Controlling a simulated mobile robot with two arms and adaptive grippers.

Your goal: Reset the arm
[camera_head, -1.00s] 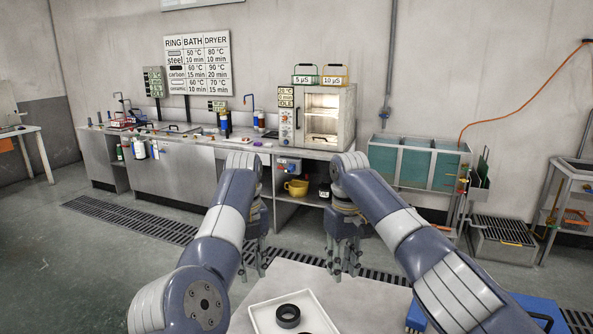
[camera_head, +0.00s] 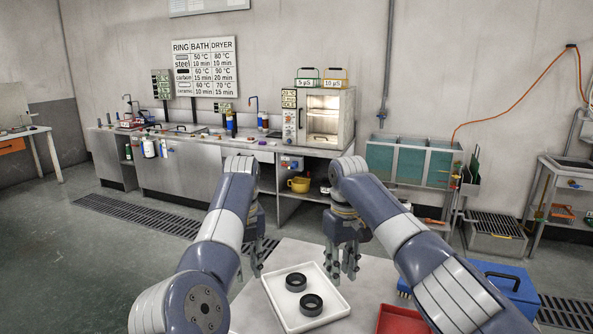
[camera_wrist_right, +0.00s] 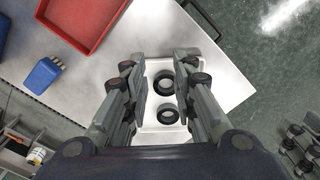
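My right arm reaches in from the right in the head view. Its gripper (camera_head: 342,264) hangs fingers down above the far side of the white tray. In the right wrist view the right gripper's fingers (camera_wrist_right: 163,97) are spread, with nothing between them. The tray and its two dark rings lie below. My left gripper (camera_head: 252,258) hangs fingers down to the left of the tray, beyond the table edge, partly hidden by my left forearm. Its fingers look apart and nothing shows in them.
The white tray (camera_head: 325,316) holds two dark rings, one (camera_head: 296,282) behind the other (camera_head: 311,304). A red tray (camera_head: 402,322) and blue box (camera_head: 508,286) are to the right. A counter with a dryer (camera_head: 325,118) stands behind, with open floor between.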

